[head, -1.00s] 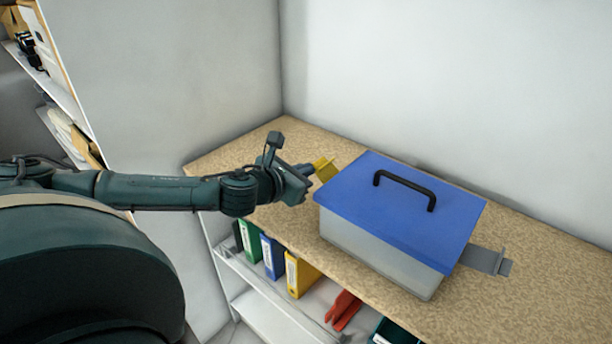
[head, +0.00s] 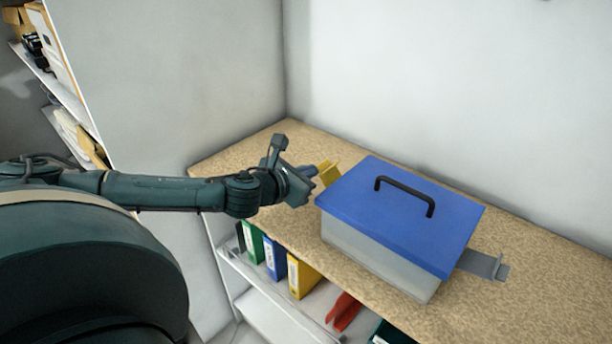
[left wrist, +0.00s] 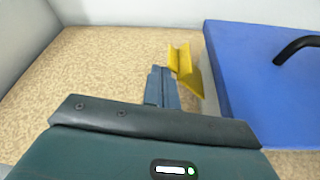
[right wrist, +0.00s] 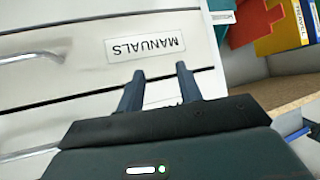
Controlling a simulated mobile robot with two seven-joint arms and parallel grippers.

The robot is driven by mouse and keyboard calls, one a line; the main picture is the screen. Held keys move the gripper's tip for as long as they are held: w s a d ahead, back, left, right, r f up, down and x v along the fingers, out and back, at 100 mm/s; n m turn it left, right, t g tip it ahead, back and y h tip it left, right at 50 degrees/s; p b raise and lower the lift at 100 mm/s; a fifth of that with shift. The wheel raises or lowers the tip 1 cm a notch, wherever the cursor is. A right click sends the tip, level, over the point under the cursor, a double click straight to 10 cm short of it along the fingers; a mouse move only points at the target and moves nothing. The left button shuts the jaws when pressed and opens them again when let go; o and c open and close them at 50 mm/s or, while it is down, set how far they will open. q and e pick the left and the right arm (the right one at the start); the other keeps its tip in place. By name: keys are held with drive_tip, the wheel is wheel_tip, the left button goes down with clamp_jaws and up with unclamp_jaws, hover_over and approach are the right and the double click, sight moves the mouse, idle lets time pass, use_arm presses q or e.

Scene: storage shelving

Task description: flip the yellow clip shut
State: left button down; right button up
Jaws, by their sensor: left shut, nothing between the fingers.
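The yellow clip (head: 329,174) is on the left side of the box with the blue lid (head: 395,213). It stands tilted up and outward, not flat against the box. The left wrist view also shows the clip (left wrist: 186,65). My left gripper (head: 312,171) is shut and empty, with its fingertips beside the clip's outer face. In the left wrist view my left fingertips (left wrist: 160,78) are together just left of the clip; whether they touch it is unclear. My right gripper (right wrist: 160,70) is open and empty, in front of a drawer labelled MANUALS.
The box stands on a speckled shelf top (head: 545,305) against the wall. A grey clip (head: 484,264) sticks out from its right side. A black handle (head: 405,190) rises from the lid. Several binders (head: 302,277) and a red item (head: 343,312) sit on the shelf below.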

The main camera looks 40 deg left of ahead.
use_arm(q)
drive_tip(key=shift+r+p, duration=0.6)
use_arm(e)
drive_tip(key=shift+s+r, duration=0.15)
drive_tip(key=shift+r, duration=0.55)
drive_tip(key=shift+f, duration=0.1)
